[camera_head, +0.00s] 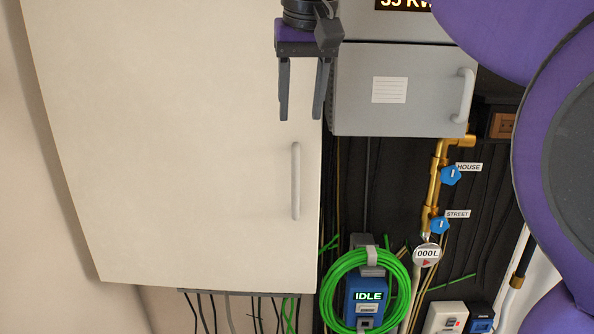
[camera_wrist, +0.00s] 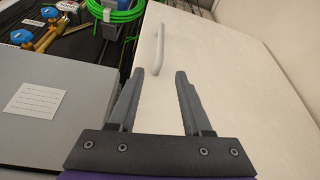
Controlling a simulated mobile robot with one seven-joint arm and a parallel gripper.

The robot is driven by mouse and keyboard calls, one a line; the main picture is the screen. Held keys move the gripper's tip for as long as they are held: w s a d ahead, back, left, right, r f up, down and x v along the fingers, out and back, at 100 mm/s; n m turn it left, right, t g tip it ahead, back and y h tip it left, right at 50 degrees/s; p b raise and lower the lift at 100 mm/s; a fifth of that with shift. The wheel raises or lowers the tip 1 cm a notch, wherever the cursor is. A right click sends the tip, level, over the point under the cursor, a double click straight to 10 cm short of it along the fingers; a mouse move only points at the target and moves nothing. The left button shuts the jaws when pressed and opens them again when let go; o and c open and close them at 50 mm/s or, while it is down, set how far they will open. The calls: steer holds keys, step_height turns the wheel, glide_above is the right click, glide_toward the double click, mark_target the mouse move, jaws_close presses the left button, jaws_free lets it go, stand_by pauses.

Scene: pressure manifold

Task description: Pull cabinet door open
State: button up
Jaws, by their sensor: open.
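The large cream cabinet door (camera_head: 180,140) fills the left of the head view and looks shut. Its grey vertical bar handle (camera_head: 296,181) is near its right edge. My gripper (camera_head: 302,118) is above the handle in the head view, fingers pointing down, open and empty. In the wrist view my gripper (camera_wrist: 158,75) has its two fingers spread over the cream door (camera_wrist: 240,90), with the handle (camera_wrist: 158,48) beyond the fingertips and apart from them.
A grey box (camera_head: 400,88) with its own handle (camera_head: 464,95) is right of the door. Brass pipes with blue valves (camera_head: 451,175), a gauge (camera_head: 427,255) and a green cable coil (camera_head: 335,290) are lower right. My purple arm covers the right side.

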mark_target(296, 160)
steer(key=b+x, duration=0.2)
steer(key=x, duration=1.1)
steer(key=shift+w+a+f+b, duration=0.1)
steer(key=shift+w+f+b, duration=0.1)
steer(key=shift+f+b, duration=0.2)
steer(key=shift+c, duration=0.2)
steer(key=shift+r, duration=0.1)
jaws_close()
stand_by(0.4)
